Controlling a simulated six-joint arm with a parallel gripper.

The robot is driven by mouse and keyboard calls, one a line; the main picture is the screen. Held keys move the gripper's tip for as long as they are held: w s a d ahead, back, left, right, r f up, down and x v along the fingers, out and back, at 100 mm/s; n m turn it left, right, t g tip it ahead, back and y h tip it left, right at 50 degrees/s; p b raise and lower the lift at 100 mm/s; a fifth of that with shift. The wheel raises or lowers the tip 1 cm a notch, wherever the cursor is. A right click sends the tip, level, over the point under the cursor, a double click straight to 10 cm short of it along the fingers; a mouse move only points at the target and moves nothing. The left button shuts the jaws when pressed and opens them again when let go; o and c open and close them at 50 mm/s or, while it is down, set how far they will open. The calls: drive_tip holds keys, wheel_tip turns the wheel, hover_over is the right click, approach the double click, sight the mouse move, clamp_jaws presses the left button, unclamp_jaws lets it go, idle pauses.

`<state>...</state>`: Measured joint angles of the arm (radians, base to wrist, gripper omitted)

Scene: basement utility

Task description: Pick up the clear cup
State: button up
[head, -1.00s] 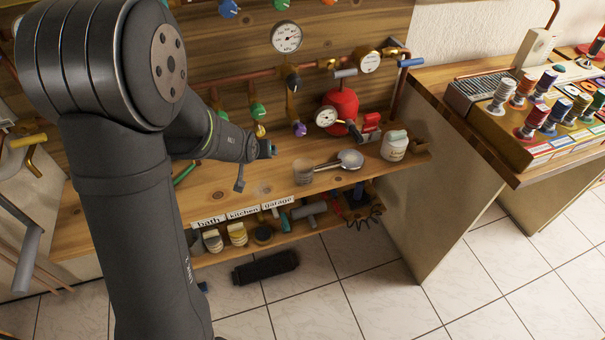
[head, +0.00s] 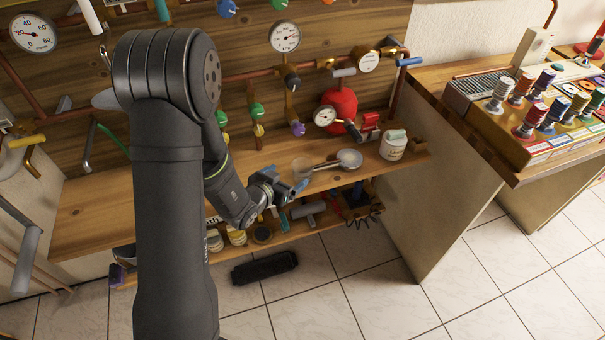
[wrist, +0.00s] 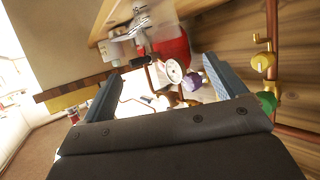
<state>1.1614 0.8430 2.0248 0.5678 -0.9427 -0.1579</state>
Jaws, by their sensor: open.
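In the wrist view the two fingers of my gripper (wrist: 160,72) stand wide apart.
A white jar (head: 394,145), a red tank (head: 341,103) and a pressure gauge (head: 325,116) stand to the right and behind. Pipes with green and purple valves run along the back wall. Tools and jars lie on a lower shelf. The upper shelf's left part is clear.

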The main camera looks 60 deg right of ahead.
sight(302, 166)
drive_tip(key=x, duration=0.7)
drive_tip(key=shift+d+f, duration=0.2)
drive_tip(key=shift+d, duration=0.15)
drive_tip(key=shift+w+f+x, duration=0.1)
drive_tip(key=shift+f+x, duration=0.05)
drive_tip(key=shift+x, duration=1.15)
drive_tip(key=shift+w+f+x, duration=0.1)
drive_tip(key=shift+f+x, duration=0.05)
drive_tip(key=shift+x, duration=1.1)
drive_tip(key=shift+a, duration=0.1)
drive_tip(key=c, duration=1.1)
drive_tip(key=shift+r, duration=0.1)
